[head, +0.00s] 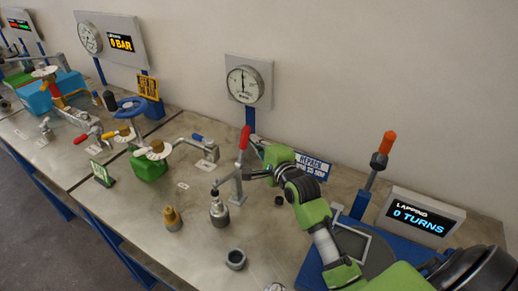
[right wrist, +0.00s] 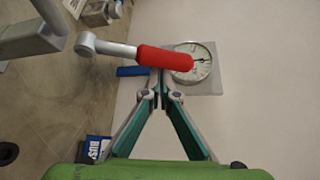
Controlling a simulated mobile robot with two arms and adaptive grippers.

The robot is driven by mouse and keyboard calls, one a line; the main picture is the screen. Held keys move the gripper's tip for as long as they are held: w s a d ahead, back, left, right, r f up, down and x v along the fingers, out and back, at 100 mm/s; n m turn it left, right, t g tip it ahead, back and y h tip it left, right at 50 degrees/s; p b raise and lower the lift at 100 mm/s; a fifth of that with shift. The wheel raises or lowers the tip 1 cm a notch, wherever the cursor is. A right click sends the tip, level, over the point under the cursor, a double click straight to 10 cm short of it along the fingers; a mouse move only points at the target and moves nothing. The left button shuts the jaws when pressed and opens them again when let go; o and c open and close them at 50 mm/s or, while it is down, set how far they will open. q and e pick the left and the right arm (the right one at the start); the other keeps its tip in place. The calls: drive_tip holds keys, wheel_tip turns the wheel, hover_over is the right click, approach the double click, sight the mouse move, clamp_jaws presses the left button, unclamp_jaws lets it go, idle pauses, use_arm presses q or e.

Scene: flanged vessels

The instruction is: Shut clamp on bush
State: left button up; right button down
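The clamp is a grey toggle with a red handle (head: 244,136) that points up and an arm reaching left from its post (head: 237,184). The arm's tip is above a grey metal piece (head: 219,210), which looks like the bush; I cannot tell whether they touch. My right gripper (head: 259,147) is just right of the handle. In the right wrist view its fingertips (right wrist: 163,84) are close together, with nothing seen between them. The red handle (right wrist: 163,58) lies across just beyond the tips; contact is unclear. My left gripper is not in view.
A brass fitting (head: 171,219) and a dark ring (head: 235,259) stand on the bench in front. A round gauge (head: 244,84) is on the wall behind. A lapping display (head: 418,217) and an orange-handled tool (head: 387,142) are at right.

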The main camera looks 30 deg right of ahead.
sight(246, 140)
drive_tip(key=a, duration=0.1)
drive_tip(key=s+n+t, duration=0.1)
drive_tip(key=a+r, duration=0.1)
drive_tip(key=shift+s+a+n+b, duration=0.25)
drive_tip(key=shift+a+n+b, duration=0.05)
drive_tip(key=shift+a+b, duration=0.1)
drive_tip(key=shift+s+a+r+n+t, duration=0.2)
drive_tip(key=shift+a+n+t, duration=0.1)
drive_tip(key=shift+a+t, duration=0.1)
drive_tip(key=shift+d, duration=0.1)
drive_tip(key=shift+w, duration=0.1)
